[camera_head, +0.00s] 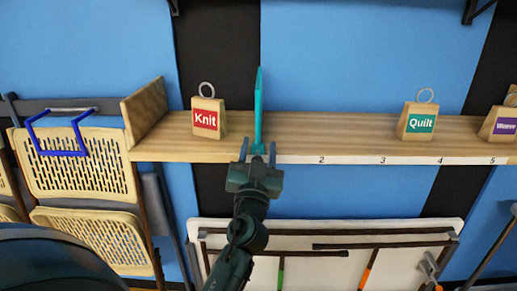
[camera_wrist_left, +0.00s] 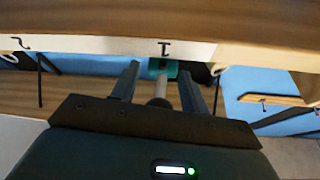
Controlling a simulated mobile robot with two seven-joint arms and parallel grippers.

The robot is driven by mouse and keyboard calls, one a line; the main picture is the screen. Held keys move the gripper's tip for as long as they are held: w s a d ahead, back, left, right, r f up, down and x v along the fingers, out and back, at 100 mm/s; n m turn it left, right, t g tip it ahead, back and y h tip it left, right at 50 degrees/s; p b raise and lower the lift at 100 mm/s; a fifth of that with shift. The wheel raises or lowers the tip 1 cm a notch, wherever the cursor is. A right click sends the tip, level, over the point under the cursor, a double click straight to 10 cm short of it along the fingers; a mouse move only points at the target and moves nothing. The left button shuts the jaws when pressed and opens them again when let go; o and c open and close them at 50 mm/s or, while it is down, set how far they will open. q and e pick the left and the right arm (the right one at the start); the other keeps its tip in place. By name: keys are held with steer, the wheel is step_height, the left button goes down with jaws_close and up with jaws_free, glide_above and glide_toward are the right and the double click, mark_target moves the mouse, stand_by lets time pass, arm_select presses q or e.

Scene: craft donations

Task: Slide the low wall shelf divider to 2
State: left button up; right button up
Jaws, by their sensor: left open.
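The low wall shelf (camera_head: 300,142) is wooden, with a pale number strip on its front edge showing 2, 3, 4 and 5. The teal divider (camera_head: 258,108) stands upright on it, left of the 2. My left gripper (camera_head: 259,153) is open at the shelf's front edge, at the divider's foot. In the left wrist view, the teal foot of the divider (camera_wrist_left: 162,66) shows between the fingertips (camera_wrist_left: 159,78), near an upside-down 1; a grey rod lies between the fingers. I cannot tell whether the fingers touch the divider. My right gripper is not in view.
A "Knit" tag block (camera_head: 206,122) stands left of the divider. A "Quilt" block (camera_head: 419,122) stands near 4, a "Weave" block (camera_head: 501,126) near 5. The shelf top between divider and "Quilt" is clear. Folding chairs (camera_head: 85,165) hang at left; a white rack (camera_head: 400,235) is below.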

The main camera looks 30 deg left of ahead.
arm_select(q)
steer(key=shift+c, duration=0.5)
steer(key=c, duration=0.6)
jaws_close()
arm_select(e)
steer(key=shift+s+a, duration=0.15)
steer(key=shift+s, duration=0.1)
arm_select(q)
steer(key=shift+w, duration=0.1)
